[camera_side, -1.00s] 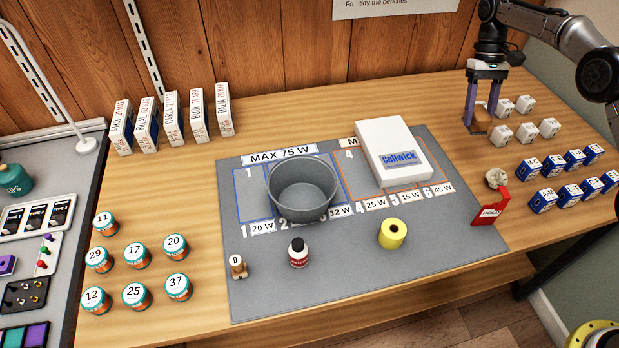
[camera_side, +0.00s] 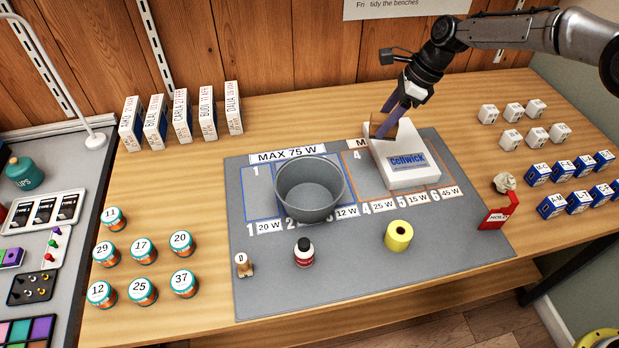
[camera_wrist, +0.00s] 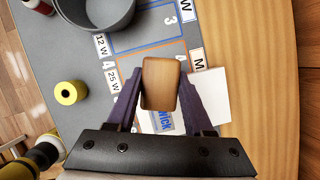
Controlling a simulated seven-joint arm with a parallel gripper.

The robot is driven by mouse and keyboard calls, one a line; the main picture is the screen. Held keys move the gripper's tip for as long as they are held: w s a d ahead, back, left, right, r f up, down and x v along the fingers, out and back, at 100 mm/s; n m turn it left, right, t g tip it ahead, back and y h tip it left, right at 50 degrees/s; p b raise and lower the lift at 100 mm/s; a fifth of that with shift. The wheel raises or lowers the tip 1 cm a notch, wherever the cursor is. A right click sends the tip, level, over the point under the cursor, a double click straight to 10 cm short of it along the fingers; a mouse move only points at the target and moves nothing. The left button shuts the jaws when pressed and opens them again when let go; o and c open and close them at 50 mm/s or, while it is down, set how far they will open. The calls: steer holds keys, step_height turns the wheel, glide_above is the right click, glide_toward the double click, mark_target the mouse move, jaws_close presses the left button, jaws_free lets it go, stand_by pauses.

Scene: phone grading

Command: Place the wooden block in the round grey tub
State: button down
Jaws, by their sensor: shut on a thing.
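The wooden block (camera_wrist: 160,84) is held between the two purple fingers of my gripper (camera_wrist: 160,100) in the wrist view. In the side view my gripper (camera_side: 390,122) is tilted above the back left part of the white Cellwick box, and the block (camera_side: 380,128) shows partly behind the fingers. The round grey tub (camera_side: 312,202) stands on the grey mat, to the left of my gripper and nearer the camera. The tub looks empty. Its rim also shows at the top left of the wrist view (camera_wrist: 118,27).
The white Cellwick box (camera_side: 412,180) lies right of the tub, under my gripper. A yellow roll (camera_side: 398,236), a dark red bottle (camera_side: 304,253) and a small wooden stamp (camera_side: 243,265) stand in front. Several upright boxes (camera_side: 182,118) line the back left. The grey mat (camera_side: 350,285) is clear along its front.

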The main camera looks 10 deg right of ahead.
steer(key=s+a+m, duration=0.2)
steer(key=a, duration=0.9)
steer(key=n, duration=0.1)
glide_above(302, 202)
steer(key=d, duration=0.2)
steer(key=f, duration=0.7)
steer(key=shift+s+a+f, duration=0.15)
steer(key=shift+s+a, duration=0.05)
steer(key=shift+s, duration=0.15)
steer(key=shift+f, duration=2.35)
steer(key=shift+c, duration=1.4)
jaws_free()
steer(key=shift+f, duration=0.1)
steer(key=v, duration=1.2)
